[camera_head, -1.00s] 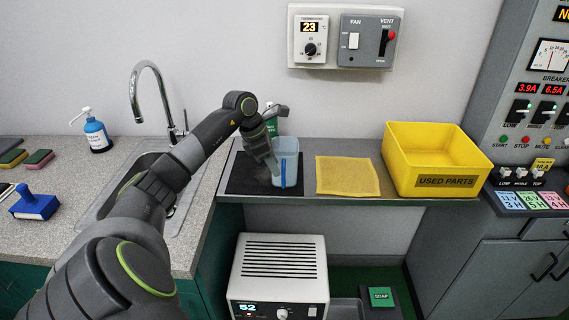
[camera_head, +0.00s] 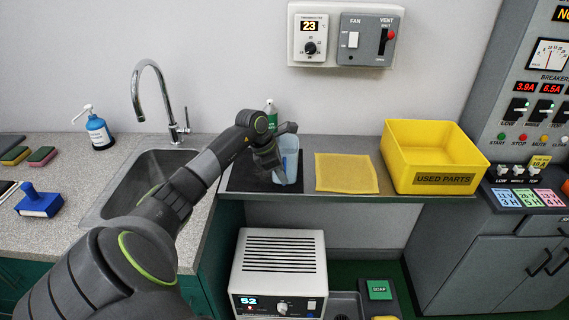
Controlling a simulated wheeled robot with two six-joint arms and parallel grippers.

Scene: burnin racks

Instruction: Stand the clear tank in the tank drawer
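The clear tank (camera_head: 291,152), a bluish see-through container, stands upright on a black mat (camera_head: 243,180) on the grey shelf. My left gripper (camera_head: 284,152) is at the tank's left side, with one finger near its back rim and the other low by its front left. The fingers are spread apart. I cannot tell whether they touch the tank, and the gripper hides part of it. My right gripper is out of view. I cannot make out a tank drawer.
A yellow cloth (camera_head: 346,173) and a yellow used-parts bin (camera_head: 433,183) sit to the right on the shelf. A green bottle (camera_head: 270,108) stands behind my gripper. A vented white unit (camera_head: 280,262) is below the shelf. The sink (camera_head: 140,180) is at left.

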